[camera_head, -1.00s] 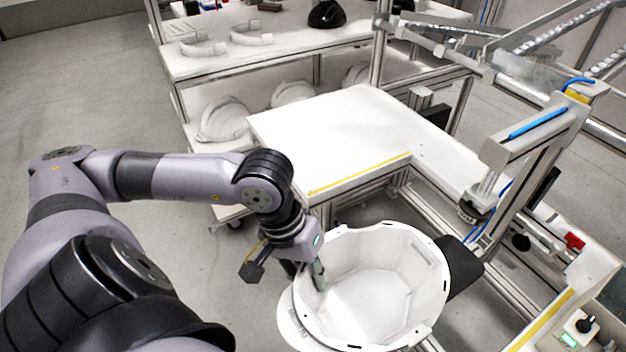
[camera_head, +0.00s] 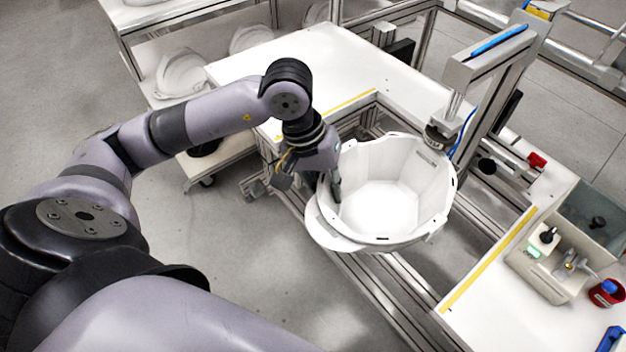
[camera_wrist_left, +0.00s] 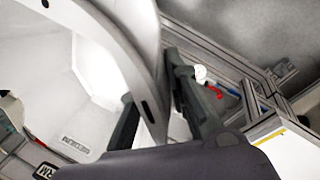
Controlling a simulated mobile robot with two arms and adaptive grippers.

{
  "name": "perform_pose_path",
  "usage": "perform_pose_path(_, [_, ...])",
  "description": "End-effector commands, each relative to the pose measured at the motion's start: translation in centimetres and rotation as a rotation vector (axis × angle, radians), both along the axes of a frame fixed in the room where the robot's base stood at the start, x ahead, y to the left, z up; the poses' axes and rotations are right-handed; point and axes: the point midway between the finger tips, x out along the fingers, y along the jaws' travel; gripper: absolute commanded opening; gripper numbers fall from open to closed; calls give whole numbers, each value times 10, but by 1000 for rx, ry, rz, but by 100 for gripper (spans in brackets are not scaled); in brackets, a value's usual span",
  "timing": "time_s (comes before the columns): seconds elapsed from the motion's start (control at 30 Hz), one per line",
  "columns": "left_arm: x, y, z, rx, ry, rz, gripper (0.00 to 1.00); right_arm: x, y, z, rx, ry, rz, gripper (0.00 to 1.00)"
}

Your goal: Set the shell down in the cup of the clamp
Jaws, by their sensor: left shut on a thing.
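The shell (camera_head: 400,178) is a white helmet shell, open side up, in the middle of the head view. My left gripper (camera_head: 334,186) is shut on its left rim, one finger inside the shell. In the left wrist view the shell wall (camera_wrist_left: 112,62) passes between the two dark fingers (camera_wrist_left: 152,98). The clamp (camera_head: 492,62) is a grey metal frame with a blue strip on top and a round press head (camera_head: 441,134), close behind the shell's right rim. I cannot make out the clamp's cup; the shell hides the area below it. My right gripper is not in view.
A white table (camera_head: 300,65) with a yellow edge strip lies behind. Aluminium rails (camera_head: 365,285) run below the shell. More white helmets (camera_head: 182,73) sit on a shelf.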

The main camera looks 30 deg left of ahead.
Motion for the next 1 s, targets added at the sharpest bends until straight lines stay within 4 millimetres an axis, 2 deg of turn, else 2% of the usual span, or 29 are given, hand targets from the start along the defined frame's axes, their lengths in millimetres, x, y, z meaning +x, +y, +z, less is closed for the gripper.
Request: perform_pose_path(1.0, [115,-42,-1,-2,-2,2,0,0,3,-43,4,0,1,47])
